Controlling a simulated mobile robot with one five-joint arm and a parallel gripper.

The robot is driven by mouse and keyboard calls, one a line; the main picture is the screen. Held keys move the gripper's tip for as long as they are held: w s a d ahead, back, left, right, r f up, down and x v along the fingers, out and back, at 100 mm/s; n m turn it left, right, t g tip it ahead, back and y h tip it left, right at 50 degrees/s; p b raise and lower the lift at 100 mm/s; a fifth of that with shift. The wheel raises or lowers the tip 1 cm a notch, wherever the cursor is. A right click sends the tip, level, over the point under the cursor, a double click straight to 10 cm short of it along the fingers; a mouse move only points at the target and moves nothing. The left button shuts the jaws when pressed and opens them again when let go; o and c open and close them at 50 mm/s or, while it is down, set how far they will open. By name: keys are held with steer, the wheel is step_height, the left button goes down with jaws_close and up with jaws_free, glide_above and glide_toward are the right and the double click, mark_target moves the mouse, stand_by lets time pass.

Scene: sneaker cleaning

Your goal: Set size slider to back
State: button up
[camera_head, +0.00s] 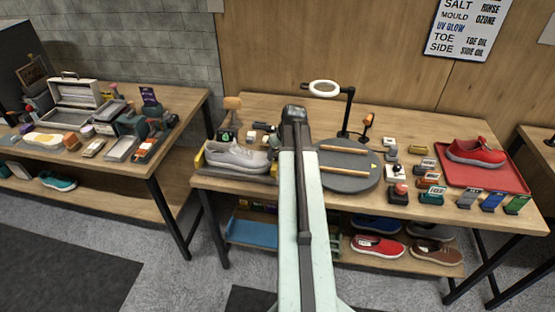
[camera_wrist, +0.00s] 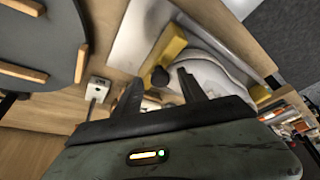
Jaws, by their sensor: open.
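A grey sneaker (camera_head: 238,155) sits in a shoe holder with yellow end pieces (camera_head: 198,160) at the left of the middle workbench. In the wrist view, the sneaker (camera_wrist: 208,76) lies beyond my fingers, beside a yellow block (camera_wrist: 167,44) on a pale metal plate (camera_wrist: 133,38). A round black knob (camera_wrist: 159,77) shows at the yellow block, between my fingertips in the picture. I cannot tell how far it is from them. My gripper (camera_wrist: 160,80) is open, with nothing held. In the head view my arm hides the fingers. No readable size slider label shows.
A round dark turntable (camera_head: 345,182) with wooden bars stands right of my arm, near a ring lamp (camera_head: 324,89). A small white switch box (camera_wrist: 97,88) is left of my fingers. A red tray (camera_head: 500,180) holds a red sneaker (camera_head: 474,152). Another cluttered table stands left.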

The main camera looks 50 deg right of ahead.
steer(key=shift+r, duration=0.1)
jaws_close()
stand_by(1.3)
